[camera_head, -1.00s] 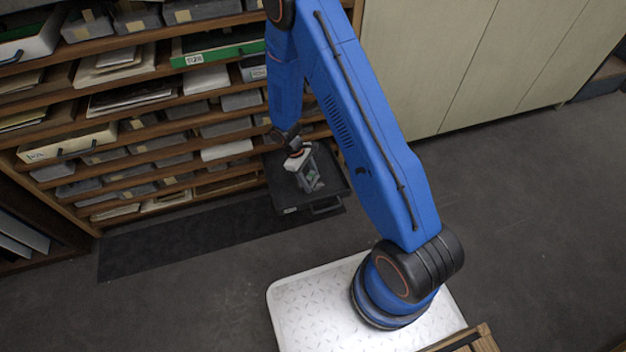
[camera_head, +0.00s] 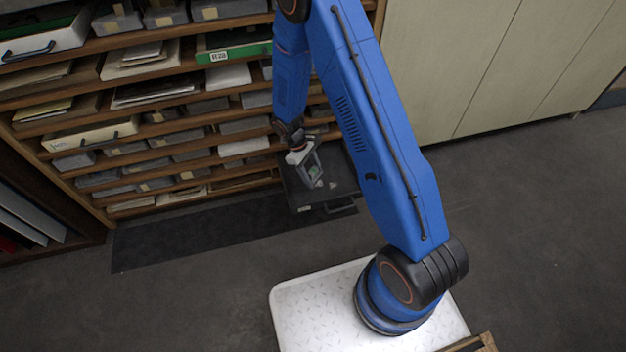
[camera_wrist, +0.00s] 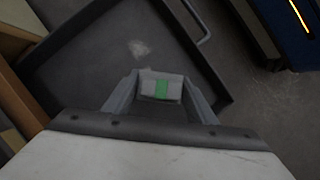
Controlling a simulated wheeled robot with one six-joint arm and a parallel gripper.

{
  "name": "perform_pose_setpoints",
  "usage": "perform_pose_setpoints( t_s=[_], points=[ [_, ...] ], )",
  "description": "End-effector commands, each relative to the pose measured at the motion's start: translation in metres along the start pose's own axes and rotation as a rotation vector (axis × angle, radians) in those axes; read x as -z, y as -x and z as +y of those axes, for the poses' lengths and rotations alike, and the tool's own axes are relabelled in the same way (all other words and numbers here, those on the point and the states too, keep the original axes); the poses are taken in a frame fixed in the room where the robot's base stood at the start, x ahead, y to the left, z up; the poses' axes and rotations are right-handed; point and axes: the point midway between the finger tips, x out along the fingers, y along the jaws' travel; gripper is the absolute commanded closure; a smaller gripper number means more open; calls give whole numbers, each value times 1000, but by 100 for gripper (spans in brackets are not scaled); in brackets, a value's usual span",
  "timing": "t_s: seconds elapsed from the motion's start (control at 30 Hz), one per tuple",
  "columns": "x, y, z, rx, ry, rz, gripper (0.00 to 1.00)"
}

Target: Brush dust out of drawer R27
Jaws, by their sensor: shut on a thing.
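A dark drawer (camera_head: 344,180) is pulled out low from the wooden shelf unit. Its front has a handle and a small pale label too small to read. In the wrist view the drawer (camera_wrist: 70,75) shows a pale dust patch (camera_wrist: 138,48) on its floor. My gripper (camera_head: 313,178) points down over the drawer. In the wrist view my gripper (camera_wrist: 160,95) is shut on a grey block with a green patch, probably the brush (camera_wrist: 160,86). Its bristles are hidden, so I cannot tell whether it touches the floor. The dust lies beyond the block, towards the picture's top.
The shelf unit (camera_head: 90,100) holds several grey boxes, papers and a green-fronted drawer (camera_head: 235,50). Pale cabinet doors (camera_head: 470,60) stand at the right. A dark mat (camera_head: 170,235) lies before the shelves. The grey floor (camera_head: 530,220) at right is clear.

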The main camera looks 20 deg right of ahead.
Motion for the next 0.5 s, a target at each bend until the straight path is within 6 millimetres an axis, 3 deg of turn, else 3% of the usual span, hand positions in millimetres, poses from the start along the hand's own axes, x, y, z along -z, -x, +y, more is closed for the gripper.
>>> perform_pose_setpoints(
  t_s=[0.3,0.5],
  points=[
    [-11,26,2,0,-1,1,70],
    [-14,32,2,1,-2,-1,70]
  ],
)
